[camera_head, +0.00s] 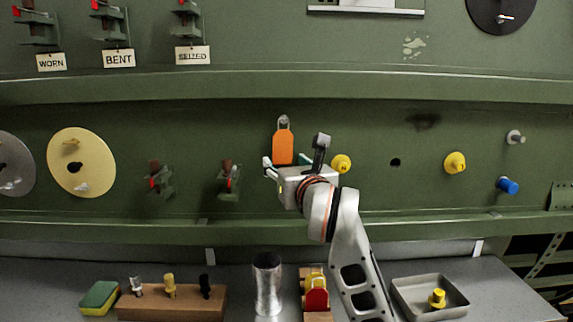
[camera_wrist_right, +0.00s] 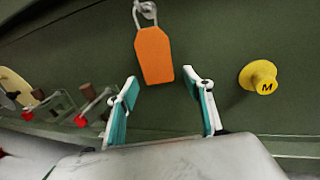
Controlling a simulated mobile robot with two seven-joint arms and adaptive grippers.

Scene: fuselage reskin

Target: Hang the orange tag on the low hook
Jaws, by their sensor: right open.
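The orange tag (camera_head: 283,148) hangs upright against the green panel, its pale loop at a small hook (camera_wrist_right: 146,8). In the right wrist view the orange tag (camera_wrist_right: 154,55) is in front of the fingers, with its loop around or against the hook. My right gripper (camera_wrist_right: 160,78) is open and empty. Its fingertips stand apart, below and to either side of the tag's lower end, with no clear contact. In the head view my right gripper (camera_head: 290,163) is just below the tag and covers the panel behind it. My left gripper is not in view.
A yellow knob (camera_head: 341,164) sits right of the gripper. Another yellow knob (camera_head: 455,162) and a blue knob (camera_head: 508,186) are farther right. Clamp-like fittings (camera_head: 230,181) project at left. Below, the bench holds a metal cup (camera_head: 268,284) and a grey tray (camera_head: 400,291).

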